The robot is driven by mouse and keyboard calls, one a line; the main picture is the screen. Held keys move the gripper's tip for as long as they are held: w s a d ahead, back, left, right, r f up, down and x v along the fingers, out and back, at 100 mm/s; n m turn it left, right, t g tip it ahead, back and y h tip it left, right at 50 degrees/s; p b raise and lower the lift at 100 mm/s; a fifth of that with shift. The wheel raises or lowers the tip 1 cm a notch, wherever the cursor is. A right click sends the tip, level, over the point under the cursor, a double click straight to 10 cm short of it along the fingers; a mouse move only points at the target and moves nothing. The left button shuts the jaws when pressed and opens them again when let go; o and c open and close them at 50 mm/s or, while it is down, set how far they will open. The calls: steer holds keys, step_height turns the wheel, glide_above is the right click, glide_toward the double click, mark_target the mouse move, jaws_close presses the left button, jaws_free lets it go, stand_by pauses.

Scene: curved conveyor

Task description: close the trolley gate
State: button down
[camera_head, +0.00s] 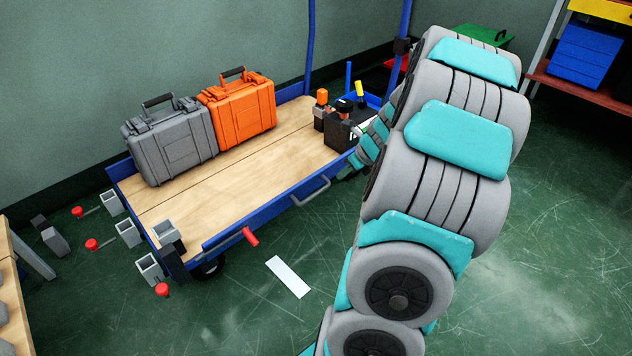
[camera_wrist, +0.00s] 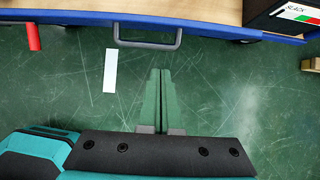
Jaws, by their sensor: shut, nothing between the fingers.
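The trolley (camera_head: 225,180) has a wooden deck with blue edges and stands along the wall. A blue rail (camera_head: 275,208) with a grey handle (camera_head: 311,193) runs along its near long side and looks like the gate; its exact angle is hard to tell. The handle also shows at the top of the wrist view (camera_wrist: 148,45). My gripper (camera_wrist: 160,72) is shut and empty, its green fingers together over the floor, just short of the handle and slightly right of its middle. In the head view my gripper (camera_head: 346,172) is partly hidden by my arm, near the rail's right end.
A grey case (camera_head: 172,145) and an orange case (camera_head: 240,112) stand on the deck; a black box (camera_head: 342,132) holds tools at its right end. A red grip (camera_head: 250,236) sticks out left of the handle.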

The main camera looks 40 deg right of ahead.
steer(key=shift+w+a+f+b, duration=0.1)
steer(key=shift+w+f+b, duration=0.35)
steer(key=shift+w+f, duration=0.9)
steer(key=shift+w+a+f+b, duration=0.15)
steer(key=shift+w+f+b, duration=0.35)
steer(key=shift+w+f, duration=0.85)
steer(key=shift+w+a+f+b, duration=0.1)
steer(key=shift+w+f+b, duration=0.35)
steer(key=shift+w+f, duration=0.9)
steer(key=shift+w+r, duration=0.3)
steer(key=shift+r, duration=0.15)
steer(key=p, duration=0.1)
steer(key=r+p, duration=0.1)
steer(key=p, duration=0.1)
steer(key=shift+w+p, duration=0.25)
steer(key=shift+p, duration=0.05)
steer(key=w+p, duration=0.1)
steer(key=p, duration=0.4)
steer(key=w+r+g+p, duration=0.1)
steer(key=w+p, duration=0.1)
steer(key=p, duration=0.4)
steer(key=shift+w+a, duration=0.2)
steer(key=shift+w, duration=0.05)
steer(key=shift+w+f+p, duration=0.15)
steer(key=shift+w+p, duration=0.2)
steer(key=shift+p, duration=0.4)
steer(key=shift+d, duration=0.1)
